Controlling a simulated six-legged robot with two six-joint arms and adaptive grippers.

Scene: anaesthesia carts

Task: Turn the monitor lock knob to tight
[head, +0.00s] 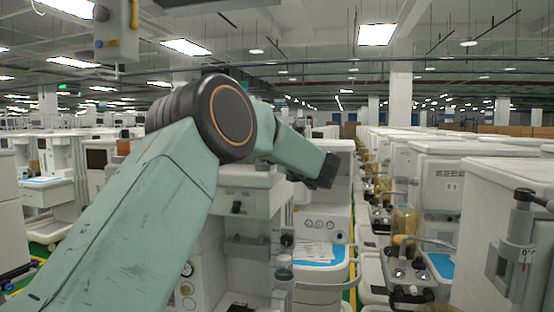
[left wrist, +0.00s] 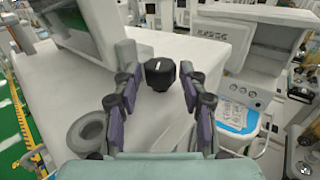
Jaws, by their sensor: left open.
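The lock knob is a small black knob (left wrist: 160,74) with a white mark on top. It stands on a white cart surface in the left wrist view, beside the base of a white monitor with a dark screen (left wrist: 75,20). My left gripper (left wrist: 159,80) is open, with one finger to each side of the knob; I see gaps on both sides, and whether it is level with the knob is unclear. In the head view my left arm reaches to the centre, and its fingers and the knob cannot be made out. My right gripper is in neither view.
A grey ring-shaped part (left wrist: 87,132) lies on the near left of the cart top. A neighbouring cart with a blue tray (left wrist: 238,117) stands to the right. In the head view a row of carts (head: 440,180) lines the right side. Green floor (left wrist: 22,130) shows at left.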

